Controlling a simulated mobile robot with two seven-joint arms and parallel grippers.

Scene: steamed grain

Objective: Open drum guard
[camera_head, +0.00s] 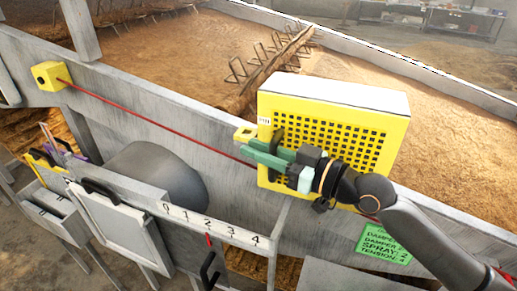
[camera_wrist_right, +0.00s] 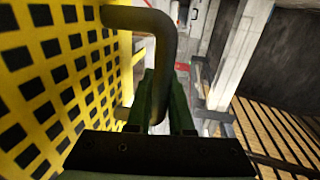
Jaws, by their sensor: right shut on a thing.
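The drum guard (camera_head: 345,135) is a yellow box with a grid of square holes and a pale top, at the upper right of the head view. It sits at the rim of the grain bed. Its grid (camera_wrist_right: 60,75) fills the left of the right wrist view. A dark bent handle (camera_wrist_right: 165,45) stands out from the grid's left side. My right gripper (camera_head: 262,152) has its green fingers at this handle and is shut on it; in the wrist view the fingers close around the bar's lower part. What lies behind the guard is hidden. My left gripper is not in view.
A red cord (camera_head: 150,112) runs from a yellow block (camera_head: 50,76) towards the guard. A grey drum (camera_head: 160,173), a numbered scale strip (camera_head: 212,224) and a green label (camera_head: 383,244) are below. A spiked rake bar (camera_head: 270,65) crosses the grain (camera_head: 170,65).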

